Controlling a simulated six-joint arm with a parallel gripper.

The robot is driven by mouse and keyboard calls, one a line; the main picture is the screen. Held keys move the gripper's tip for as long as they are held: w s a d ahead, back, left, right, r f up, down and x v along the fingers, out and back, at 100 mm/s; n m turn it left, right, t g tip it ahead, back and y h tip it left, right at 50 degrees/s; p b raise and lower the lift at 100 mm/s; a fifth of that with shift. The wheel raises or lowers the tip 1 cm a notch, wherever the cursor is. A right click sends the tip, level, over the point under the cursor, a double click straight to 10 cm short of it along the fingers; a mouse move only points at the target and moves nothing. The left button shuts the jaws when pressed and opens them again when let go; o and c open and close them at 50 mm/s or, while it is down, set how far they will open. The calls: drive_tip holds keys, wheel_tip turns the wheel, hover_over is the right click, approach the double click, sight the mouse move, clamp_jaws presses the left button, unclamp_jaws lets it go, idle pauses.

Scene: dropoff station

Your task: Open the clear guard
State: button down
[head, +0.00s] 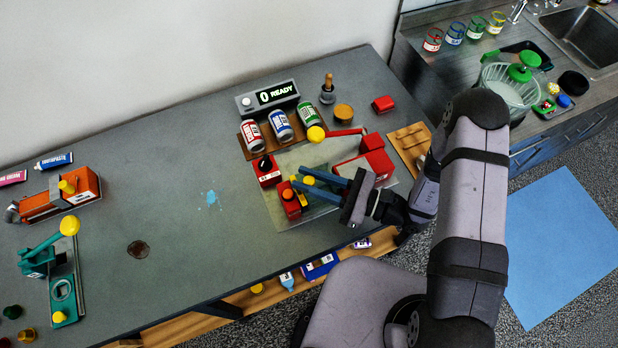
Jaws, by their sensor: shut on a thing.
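A red press-like fixture stands on a pale plate (322,213) at the right part of the grey table. It has a long red block (372,166), a red arm with a yellow ball (316,134), and a small red box with an orange button (288,195). My gripper (301,179), with two blue fingers, reaches in from the right above the small box. It is shut on a small yellow piece (308,180) between the fingertips. I cannot clearly make out the panel of the clear guard or whether it is raised.
A red box with a black knob (267,170) stands just left of the gripper. A wooden board (409,143) lies at the right. The middle-left table is mostly clear.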

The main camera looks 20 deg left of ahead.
drive_tip(key=w+d+b, duration=0.2)
drive_tip(key=w+d, duration=0.6)
drive_tip(key=shift+b, duration=0.35)
drive_tip(key=c, duration=1.5)
unclamp_jaws()
drive_tip(key=shift+s+a, duration=0.1)
drive_tip(key=shift+c, duration=0.2)
drive_tip(key=d+b, duration=0.2)
drive_tip(key=d, duration=0.3)
drive_tip(key=shift+d+f+b, duration=0.1)
drive_tip(key=shift+d+b, duration=0.2)
drive_tip(key=shift+d, duration=0.9)
